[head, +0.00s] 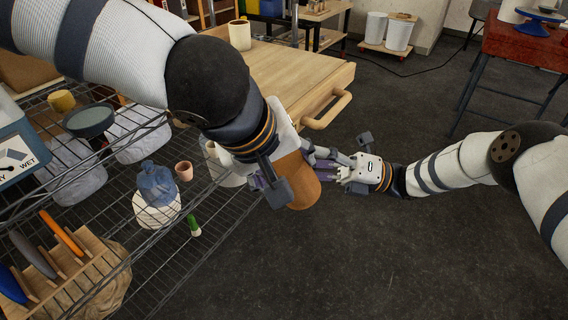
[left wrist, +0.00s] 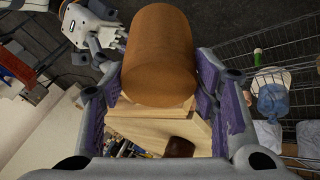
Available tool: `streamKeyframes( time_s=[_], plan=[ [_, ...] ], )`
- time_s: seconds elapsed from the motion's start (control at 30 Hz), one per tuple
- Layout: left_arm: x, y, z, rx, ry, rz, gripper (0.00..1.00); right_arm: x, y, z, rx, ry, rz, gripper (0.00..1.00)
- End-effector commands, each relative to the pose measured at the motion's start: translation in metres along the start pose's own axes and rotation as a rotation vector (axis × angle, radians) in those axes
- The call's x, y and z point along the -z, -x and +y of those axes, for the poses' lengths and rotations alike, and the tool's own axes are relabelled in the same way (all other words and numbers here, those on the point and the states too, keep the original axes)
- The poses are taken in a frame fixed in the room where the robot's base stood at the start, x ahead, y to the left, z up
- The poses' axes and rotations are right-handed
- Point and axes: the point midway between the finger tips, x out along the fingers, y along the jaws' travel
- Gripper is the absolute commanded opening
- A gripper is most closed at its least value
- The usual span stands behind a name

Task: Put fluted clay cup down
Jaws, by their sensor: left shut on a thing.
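A brown-orange clay cup (head: 300,190) is in my left gripper (head: 288,178), held in the air over the floor beside the wire shelf. I cannot make out its fluting. In the left wrist view the cup (left wrist: 158,55) sits between the two purple-padded fingers (left wrist: 165,95), which are closed on its sides. My right gripper (head: 328,166) is to the right of the cup, its fingers pointing at it. It also shows in the left wrist view (left wrist: 112,38). I cannot tell whether it touches the cup or how far its fingers are apart.
The wire shelf (head: 232,205) at left holds a small terracotta pot (head: 184,171), a blue jug (head: 158,184) and a wooden rack of tools (head: 75,270). A wooden table (head: 295,75) with a tan mug (head: 240,34) stands behind. The dark floor (head: 400,260) at right is clear.

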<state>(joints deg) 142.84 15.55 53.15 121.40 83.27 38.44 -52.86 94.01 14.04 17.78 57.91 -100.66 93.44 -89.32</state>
Motion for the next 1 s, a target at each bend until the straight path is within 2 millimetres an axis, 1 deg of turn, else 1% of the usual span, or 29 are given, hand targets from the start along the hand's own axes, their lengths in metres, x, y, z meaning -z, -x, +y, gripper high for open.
streamKeyframes(
  time_s=[0.03, 0.07, 0.1, 0.17, 0.2, 0.27, 0.3, 0.37, 0.4, 0.47, 0.5, 0.57, 0.6, 0.67, 0.7, 0.8, 0.83, 0.9, 1.0],
  plan=[
    [0.000, 0.000, 0.000, -0.001, 0.000, 0.000, 0.17, 0.014, -0.012, -0.024, 0.078, -0.318, -0.144, 0.77],
    [0.000, 0.000, 0.000, -0.001, 0.000, 0.000, 0.17, 0.023, -0.010, -0.043, 0.142, -0.533, -0.254, 0.77],
    [0.000, 0.000, 0.000, -0.001, 0.000, 0.000, 0.17, 0.038, -0.002, -0.065, 0.220, -0.777, -0.389, 0.77],
    [0.000, 0.000, 0.000, -0.001, 0.000, 0.000, 0.17, 0.066, 0.016, -0.091, 0.320, -1.071, -0.567, 0.77],
    [0.000, 0.000, 0.000, -0.001, 0.000, 0.000, 0.17, 0.087, 0.030, -0.104, 0.379, -1.238, -0.680, 0.77],
    [0.000, 0.000, 0.000, -0.001, 0.000, 0.000, 0.17, 0.121, 0.053, -0.117, 0.463, -1.454, -0.844, 0.77],
    [0.000, 0.000, 0.001, -0.001, 0.000, 0.001, 0.17, 0.144, 0.069, -0.121, 0.514, -1.580, -0.955, 0.77],
    [0.000, 0.000, 0.001, -0.001, 0.000, 0.001, 0.17, 0.179, 0.093, -0.123, 0.588, -1.744, -1.125, 0.77],
    [0.000, 0.000, 0.001, -0.001, 0.000, 0.001, 0.17, 0.202, 0.109, -0.120, 0.633, -1.839, -1.240, 0.77],
    [0.000, 0.000, 0.001, -0.001, 0.000, 0.001, 0.17, 0.237, 0.133, -0.112, 0.699, -1.959, -1.420, 0.77],
    [0.000, 0.000, 0.001, -0.001, 0.000, 0.001, 0.17, 0.259, 0.149, -0.103, 0.739, -2.025, -1.544, 0.77],
    [0.000, 0.000, 0.001, -0.001, 0.000, 0.001, 0.17, 0.291, 0.172, -0.086, 0.795, -2.103, -1.738, 0.77],
    [0.000, 0.000, 0.001, -0.001, 0.000, 0.001, 0.17, 0.310, 0.185, -0.072, 0.827, -2.140, -1.870, 0.77],
    [0.000, 0.000, 0.001, -0.001, 0.000, 0.001, 0.17, 0.337, 0.204, -0.050, 0.867, -2.169, -2.065, 0.77],
    [0.000, 0.000, 0.001, -0.001, 0.000, 0.001, 0.17, 0.352, 0.215, -0.035, -0.850, 2.082, 2.093, 0.77],
    [0.000, 0.000, 0.001, -0.001, 0.000, 0.001, 0.17, 0.380, 0.235, -0.001, -0.785, 1.841, 2.089, 0.77],
    [0.000, 0.000, 0.001, -0.001, 0.000, 0.001, 0.17, 0.386, 0.239, 0.008, -0.771, 1.786, 2.088, 0.77],
    [0.000, 0.000, 0.001, -0.001, 0.000, 0.001, 0.17, 0.396, 0.247, 0.023, -0.742, 1.688, 2.087, 0.77],
    [0.000, 0.000, 0.000, -0.001, 0.000, 0.001, 0.17, 0.403, 0.251, 0.034, -0.720, 1.618, 2.086, 0.77]
  ],
)
